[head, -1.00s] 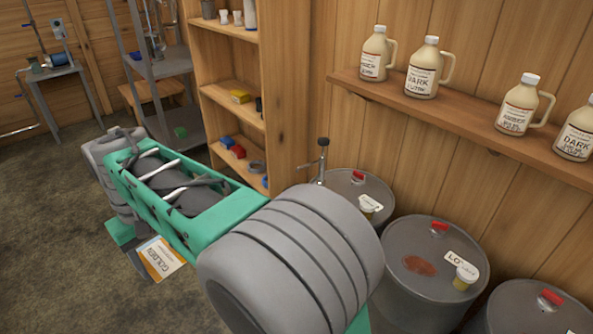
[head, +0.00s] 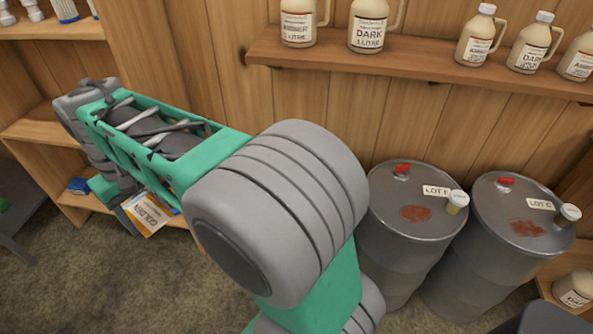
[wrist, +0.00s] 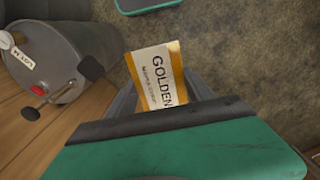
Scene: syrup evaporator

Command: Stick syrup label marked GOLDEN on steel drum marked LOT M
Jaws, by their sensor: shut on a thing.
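My gripper (wrist: 163,98) is shut on the syrup label (wrist: 156,72), a white card with orange edges printed GOLDEN. In the head view the label (head: 150,214) hangs from my gripper (head: 130,210) at the left, clear of any drum. In the wrist view a grey steel drum (wrist: 55,50) at the upper left bears a white tag that reads LOT M. It has a red cap and a dark handled fitting on its top. The label and this drum are apart. In the head view my arm seems to hide that drum.
Two more steel drums, LOT F (head: 385,225) and LOT C (head: 495,250), stand at the right by the wooden wall. A wall shelf (head: 330,58) above them holds several jugs. A wooden shelf unit (head: 160,70) stands at the left. Floor is open at the lower left.

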